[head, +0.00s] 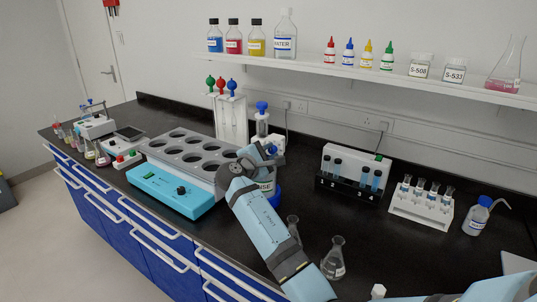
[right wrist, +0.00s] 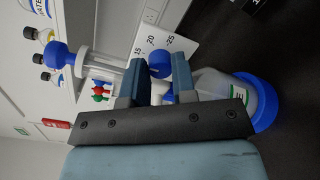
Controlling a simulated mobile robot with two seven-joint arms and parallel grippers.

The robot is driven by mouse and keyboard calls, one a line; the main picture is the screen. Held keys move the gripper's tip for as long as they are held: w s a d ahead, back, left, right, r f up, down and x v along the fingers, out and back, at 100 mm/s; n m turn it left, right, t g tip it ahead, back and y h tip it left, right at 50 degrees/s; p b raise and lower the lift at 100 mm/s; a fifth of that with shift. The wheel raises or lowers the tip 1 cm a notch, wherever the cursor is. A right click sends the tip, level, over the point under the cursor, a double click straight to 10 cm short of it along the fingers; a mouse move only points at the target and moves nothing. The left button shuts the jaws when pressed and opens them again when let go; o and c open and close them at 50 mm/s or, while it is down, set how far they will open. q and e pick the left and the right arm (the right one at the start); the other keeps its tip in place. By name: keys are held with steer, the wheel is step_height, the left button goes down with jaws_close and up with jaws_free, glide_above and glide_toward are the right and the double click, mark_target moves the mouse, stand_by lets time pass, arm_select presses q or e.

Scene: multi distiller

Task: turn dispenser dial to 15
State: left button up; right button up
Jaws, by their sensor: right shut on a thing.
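The dispenser (head: 262,128) stands on the black bench near the middle, with a blue plunger knob on top and a blue base. In the right wrist view its plunger knob (right wrist: 57,58) is at the left. Its white scale card (right wrist: 167,38) reads 15, 20 and 25. The blue dial (right wrist: 160,63) sits just beside the card, between the fingers of my right gripper (right wrist: 161,78). The right gripper is shut on the dial, and the fingers hide part of it. I cannot tell which number the dial points to. My left gripper is not in view.
A light-blue water bath (head: 165,190) stands left of the dispenser, with a pipette stand (head: 230,120) behind. Flasks (head: 334,258) stand close to my right arm. Tube racks (head: 420,207) and a wash bottle (head: 477,215) are at right. A shelf (head: 400,76) runs above.

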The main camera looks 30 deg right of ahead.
stand_by(0.4)
steer(key=o, duration=0.9)
steer(key=v, duration=1.4)
steer(key=shift+w+f+b, duration=0.1)
steer(key=shift+b, duration=0.2)
